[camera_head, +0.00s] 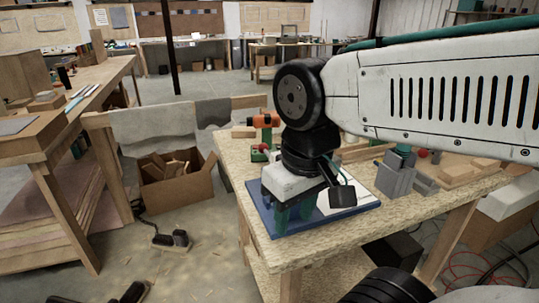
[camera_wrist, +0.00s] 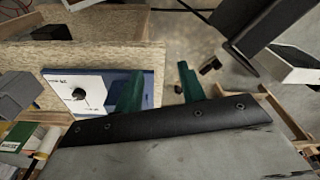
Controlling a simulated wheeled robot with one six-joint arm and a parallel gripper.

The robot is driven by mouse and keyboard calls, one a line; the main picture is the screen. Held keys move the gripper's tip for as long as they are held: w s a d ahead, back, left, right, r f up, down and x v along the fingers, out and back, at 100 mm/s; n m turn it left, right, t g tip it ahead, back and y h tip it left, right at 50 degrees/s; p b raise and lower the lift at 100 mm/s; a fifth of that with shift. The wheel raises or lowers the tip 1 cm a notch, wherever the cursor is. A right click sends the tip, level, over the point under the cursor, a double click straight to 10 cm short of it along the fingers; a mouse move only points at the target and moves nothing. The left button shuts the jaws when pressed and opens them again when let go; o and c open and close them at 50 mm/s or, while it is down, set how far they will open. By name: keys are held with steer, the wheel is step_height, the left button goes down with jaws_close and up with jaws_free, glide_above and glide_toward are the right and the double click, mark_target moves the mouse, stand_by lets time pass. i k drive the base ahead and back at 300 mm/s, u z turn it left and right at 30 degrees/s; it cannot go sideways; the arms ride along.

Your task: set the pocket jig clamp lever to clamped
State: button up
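A grey block-like fixture (camera_head: 395,180) with a green-grey top part (camera_head: 404,150) stands on the workbench, right of my gripper; it looks like the pocket jig. I cannot make out its lever or the lever's position. Grey blocks (camera_wrist: 16,94) at the left edge of the wrist view may be the same fixture. My gripper (camera_head: 295,211) points down over a blue board in the head view. In the wrist view its green fingers (camera_wrist: 160,88) stand apart with nothing between them, so it is open and empty.
The blue board (camera_head: 275,226) carries a white panel (camera_wrist: 65,82) with a black knob (camera_wrist: 78,95). An orange drill (camera_head: 264,120) lies behind my gripper. Wood blocks (camera_head: 460,174) lie right of the fixture. A cardboard box (camera_head: 175,185) stands on the floor left of the workbench (camera_head: 400,226).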

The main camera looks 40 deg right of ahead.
mark_target(264, 148)
steer(key=z, duration=1.65)
steer(key=k, duration=0.25)
steer(key=u, duration=1.05)
steer(key=i, duration=0.5)
steer(key=u, duration=0.05)
